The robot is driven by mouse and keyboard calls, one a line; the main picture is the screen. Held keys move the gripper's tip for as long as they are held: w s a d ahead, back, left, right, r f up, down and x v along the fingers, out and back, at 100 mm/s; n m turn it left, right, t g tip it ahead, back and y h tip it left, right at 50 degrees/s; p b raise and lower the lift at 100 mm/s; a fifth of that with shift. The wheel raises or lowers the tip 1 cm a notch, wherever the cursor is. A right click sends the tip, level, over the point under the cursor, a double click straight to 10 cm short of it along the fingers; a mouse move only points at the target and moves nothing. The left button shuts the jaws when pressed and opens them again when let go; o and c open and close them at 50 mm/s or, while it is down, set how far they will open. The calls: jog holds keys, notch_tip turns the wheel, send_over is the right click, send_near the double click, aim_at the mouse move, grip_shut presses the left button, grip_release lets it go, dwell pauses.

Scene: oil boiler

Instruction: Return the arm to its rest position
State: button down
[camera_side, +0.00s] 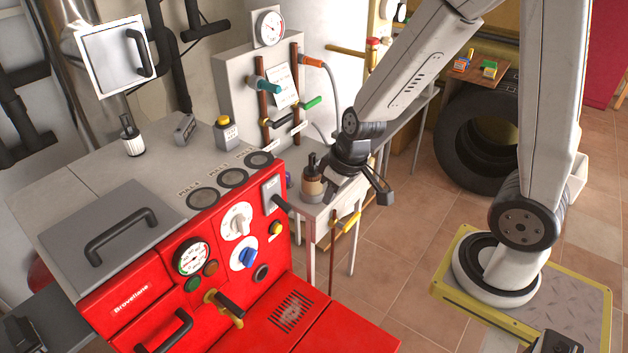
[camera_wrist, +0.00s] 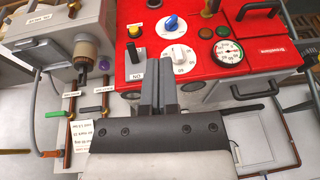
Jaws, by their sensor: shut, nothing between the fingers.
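The red panel's white knob (camera_wrist: 178,54) and blue knob (camera_wrist: 171,23) show beyond the tips. The arm stretches from its base at the right across to the boiler side and is bent.
A panel with a gauge (camera_side: 268,27) and copper pipes stands behind. A tire (camera_side: 480,140) stands behind the arm. Tiled floor (camera_side: 400,260) is open between boiler and base plate.

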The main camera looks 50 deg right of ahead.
jog(key=shift+g+h, duration=0.3)
jog(key=shift+h, duration=0.3)
jog(key=shift+s+a+r, duration=0.1)
jog(key=shift+s+r, duration=0.2)
jog(key=shift+s, duration=0.35)
jog(key=shift+s+r, duration=0.35)
jog(key=shift+s, duration=0.25)
jog(key=shift+s+a+r, duration=0.1)
jog(key=shift+s+r, duration=0.2)
jog(key=shift+s, duration=0.35)
